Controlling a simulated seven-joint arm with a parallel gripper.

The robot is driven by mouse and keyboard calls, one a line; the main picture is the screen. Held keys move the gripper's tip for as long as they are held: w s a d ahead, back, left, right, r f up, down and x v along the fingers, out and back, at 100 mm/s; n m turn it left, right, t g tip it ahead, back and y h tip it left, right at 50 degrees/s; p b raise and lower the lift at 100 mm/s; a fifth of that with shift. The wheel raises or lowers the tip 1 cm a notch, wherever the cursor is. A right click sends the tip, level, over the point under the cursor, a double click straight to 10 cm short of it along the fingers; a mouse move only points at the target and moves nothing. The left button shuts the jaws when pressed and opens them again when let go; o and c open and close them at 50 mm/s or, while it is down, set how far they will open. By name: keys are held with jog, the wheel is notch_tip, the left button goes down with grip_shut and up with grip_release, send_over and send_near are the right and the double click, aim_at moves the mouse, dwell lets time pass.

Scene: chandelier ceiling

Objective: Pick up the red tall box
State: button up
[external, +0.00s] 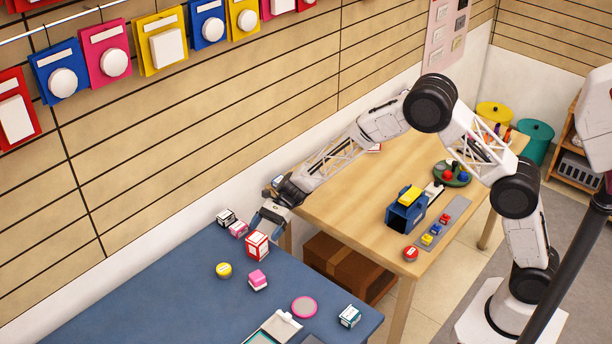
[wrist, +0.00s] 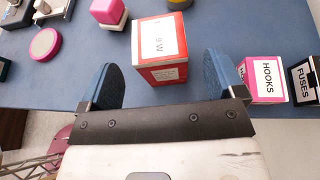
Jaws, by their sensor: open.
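The red tall box (external: 257,245) with white labelled faces stands on the blue table, near its far edge. In the wrist view the red tall box (wrist: 158,50) is between the two blue fingers and slightly ahead of them, with gaps on both sides. My gripper (external: 266,217) is open and empty, just above and behind the box in the external view. The wrist view shows my gripper (wrist: 155,68) with its fingers spread wider than the box. I cannot tell how far the fingertips are above the table.
A pink HOOKS box (wrist: 264,78) and a black FUSES box (wrist: 304,80) stand close by the right finger. A yellow round item (external: 223,269) and a pink block (external: 258,280) lie nearby. A wooden table (external: 350,215) adjoins on the right.

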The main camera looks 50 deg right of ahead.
aim_at(257, 246)
jog(key=shift+a, duration=0.1)
jog(key=shift+x, duration=2.5)
jog(key=shift+f, duration=0.2)
jog(key=shift+c, duration=0.4)
jog(key=c, duration=1)
